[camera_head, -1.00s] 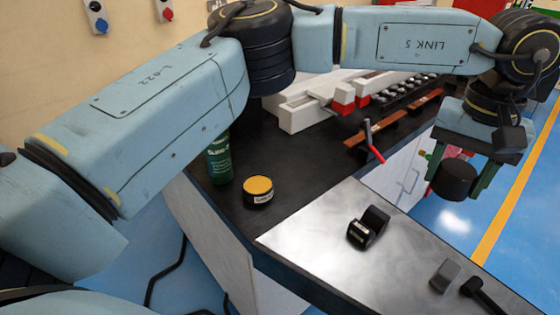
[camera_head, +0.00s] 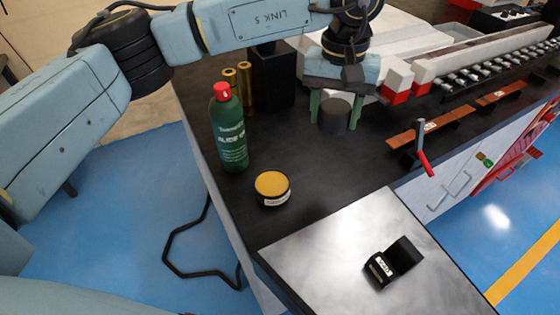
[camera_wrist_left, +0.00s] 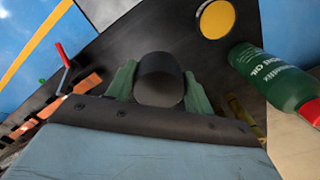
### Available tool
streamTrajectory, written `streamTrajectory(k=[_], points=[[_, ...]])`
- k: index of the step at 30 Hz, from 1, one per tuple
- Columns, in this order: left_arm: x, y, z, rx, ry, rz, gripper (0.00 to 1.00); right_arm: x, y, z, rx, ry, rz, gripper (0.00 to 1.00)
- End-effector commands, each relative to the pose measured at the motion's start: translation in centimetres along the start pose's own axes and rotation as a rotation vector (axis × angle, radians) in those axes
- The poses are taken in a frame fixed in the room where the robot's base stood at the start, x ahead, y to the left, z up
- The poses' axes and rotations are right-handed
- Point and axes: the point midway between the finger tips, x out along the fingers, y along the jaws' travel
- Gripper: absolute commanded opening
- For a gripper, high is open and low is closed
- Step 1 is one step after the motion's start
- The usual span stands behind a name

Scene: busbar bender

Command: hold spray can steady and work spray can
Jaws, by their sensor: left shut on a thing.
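The green spray can (camera_head: 228,135) with a red cap stands upright on the dark bench top, left of centre in the head view. In the left wrist view the can (camera_wrist_left: 270,75) shows at the right, tilted by the camera angle. My left gripper (camera_head: 335,108) is right of the can and apart from it. It is shut on a dark grey cylinder (camera_head: 334,116), which sits between the green fingers. The wrist view shows the left gripper (camera_wrist_left: 159,86) and the dark grey cylinder (camera_wrist_left: 160,78) too. My right gripper is not in view.
A round tin with a yellow lid (camera_head: 272,187) stands in front of the can. Brass cylinders (camera_head: 246,80) and a black box (camera_head: 273,75) stand behind it. A red-handled lever (camera_head: 424,160) is at right. A small black item (camera_head: 393,262) lies on the metal plate (camera_head: 340,250).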

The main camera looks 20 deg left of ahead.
Motion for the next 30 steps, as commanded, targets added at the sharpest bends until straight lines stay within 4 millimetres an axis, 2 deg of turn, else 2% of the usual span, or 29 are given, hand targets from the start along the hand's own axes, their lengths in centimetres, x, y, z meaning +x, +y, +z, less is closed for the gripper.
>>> streamTrajectory(k=[3,6,12,21,26,30], points=[[2.1,-3.2,-0.1,-0.047,-0.004,0.005,0.25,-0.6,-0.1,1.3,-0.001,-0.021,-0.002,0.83],[3.4,-5.7,-0.2,-0.089,0.006,-0.003,0.25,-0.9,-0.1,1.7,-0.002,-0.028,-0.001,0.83],[5.0,-8.4,-0.2,-0.141,0.018,-0.019,0.25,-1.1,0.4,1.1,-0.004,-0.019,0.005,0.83],[10.1,-8.7,-0.3,-0.146,0.020,-0.022,0.25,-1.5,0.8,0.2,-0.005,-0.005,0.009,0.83],[11.3,-8.7,-0.4,-0.145,0.022,-0.020,0.25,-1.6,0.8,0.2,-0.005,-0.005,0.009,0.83],[13.0,-8.7,-0.3,-0.146,0.019,-0.021,0.25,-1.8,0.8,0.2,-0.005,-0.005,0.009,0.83]])
